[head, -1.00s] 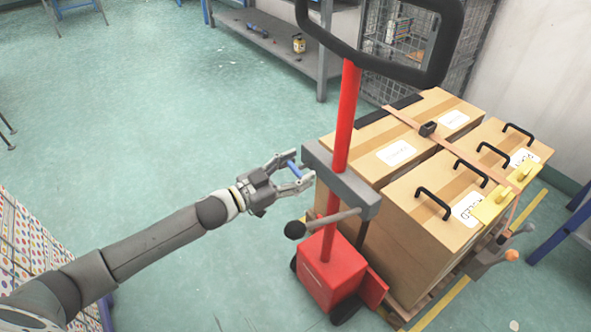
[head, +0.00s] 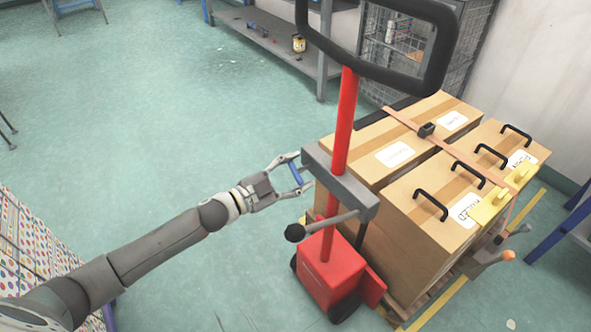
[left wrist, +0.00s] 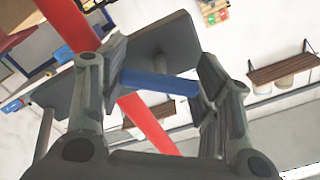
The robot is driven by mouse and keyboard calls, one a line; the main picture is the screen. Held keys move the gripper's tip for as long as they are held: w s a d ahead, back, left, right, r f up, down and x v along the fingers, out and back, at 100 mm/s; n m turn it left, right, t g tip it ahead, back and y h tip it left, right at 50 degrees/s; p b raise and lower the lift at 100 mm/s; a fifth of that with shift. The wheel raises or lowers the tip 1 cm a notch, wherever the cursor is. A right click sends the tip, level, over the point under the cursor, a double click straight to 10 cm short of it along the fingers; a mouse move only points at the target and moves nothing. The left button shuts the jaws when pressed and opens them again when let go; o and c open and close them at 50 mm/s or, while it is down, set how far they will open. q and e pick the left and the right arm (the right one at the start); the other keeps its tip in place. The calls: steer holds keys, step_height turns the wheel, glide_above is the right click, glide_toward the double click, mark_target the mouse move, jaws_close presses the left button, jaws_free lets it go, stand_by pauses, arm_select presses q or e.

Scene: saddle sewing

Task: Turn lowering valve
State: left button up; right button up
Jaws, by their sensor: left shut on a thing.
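A short blue valve handle (head: 296,174) is at the left end of the grey crosspiece (head: 340,181) on the red lift post (head: 347,115). My left gripper (head: 302,173) is around it, fingers pointing right toward the crosspiece. In the left wrist view the blue handle (left wrist: 160,82) lies across between the fingers of the left gripper (left wrist: 163,80), which is shut on it. The red post (left wrist: 68,22) and grey crosspiece (left wrist: 165,40) show behind. The joint between handle and crosspiece is hard to see. My right gripper is not in view.
A lever with a black knob (head: 295,233) sticks out just below the gripper. A black loop handle (head: 440,60) tops the post. The floor (head: 170,130) on the left is clear.

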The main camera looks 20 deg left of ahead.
arm_select(q)
steer(key=shift+m, duration=1)
steer(key=m, duration=0.2)
steer(key=shift+m, duration=0.3)
steer(key=m, duration=0.3)
steer(key=shift+m, duration=1)
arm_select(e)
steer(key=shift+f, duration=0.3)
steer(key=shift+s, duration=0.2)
arm_select(q)
steer(key=o, duration=1)
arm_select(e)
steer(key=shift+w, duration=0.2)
arm_select(q)
steer(key=shift+o, duration=0.2)
